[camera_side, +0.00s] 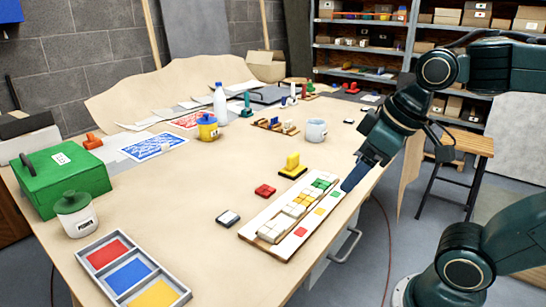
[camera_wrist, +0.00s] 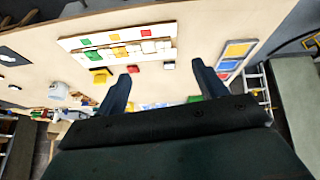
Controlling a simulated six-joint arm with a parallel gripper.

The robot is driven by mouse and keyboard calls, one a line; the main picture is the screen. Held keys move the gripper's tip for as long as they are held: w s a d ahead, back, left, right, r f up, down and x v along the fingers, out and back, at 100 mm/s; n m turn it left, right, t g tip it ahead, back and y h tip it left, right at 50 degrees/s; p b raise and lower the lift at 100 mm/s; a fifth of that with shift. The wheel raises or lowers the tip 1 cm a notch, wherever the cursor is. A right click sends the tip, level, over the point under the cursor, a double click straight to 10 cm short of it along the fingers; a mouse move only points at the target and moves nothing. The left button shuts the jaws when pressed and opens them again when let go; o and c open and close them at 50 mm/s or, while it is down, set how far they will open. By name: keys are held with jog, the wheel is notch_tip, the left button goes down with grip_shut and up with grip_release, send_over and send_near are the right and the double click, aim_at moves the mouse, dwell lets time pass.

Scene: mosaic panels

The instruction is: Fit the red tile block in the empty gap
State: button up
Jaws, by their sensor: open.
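The red tile block (camera_side: 265,190) lies flat on the table, just left of the long mosaic panel (camera_side: 300,231). It also shows in the wrist view (camera_wrist: 133,69), near one fingertip. The panel, also in the wrist view (camera_wrist: 68,44), carries white, yellow and green raised tiles, with red, yellow and green marks along one side. I cannot clearly make out the empty gap. My gripper (camera_side: 347,186) is above the panel's far right end in the side view. In the wrist view (camera_wrist: 162,71) its fingers are spread wide and nothing is between them.
A yellow block on a black base (camera_side: 292,167) and a small white-topped dark block (camera_side: 228,217) flank the red block. A three-colour tray (camera_side: 184,292), a lidded jar (camera_side: 76,214) and a green box (camera_side: 62,178) stand left. A grey mug (camera_side: 316,130) stands farther back.

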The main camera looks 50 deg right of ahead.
jog(key=w+d+r+n+g, duration=0.25)
jog(key=w+n, duration=0.25)
jog(key=w, duration=0.5)
jog(key=n+g, duration=0.3)
jog(key=n, duration=0.9)
send_over(264, 190)
notch_tip(264, 190, down, 13)
jog(key=shift+s+a+f, duration=0.1)
jog(key=shift+a+f, duration=0.05)
jog(key=shift+f, duration=4.35)
jog(key=shift+f, duration=2.55)
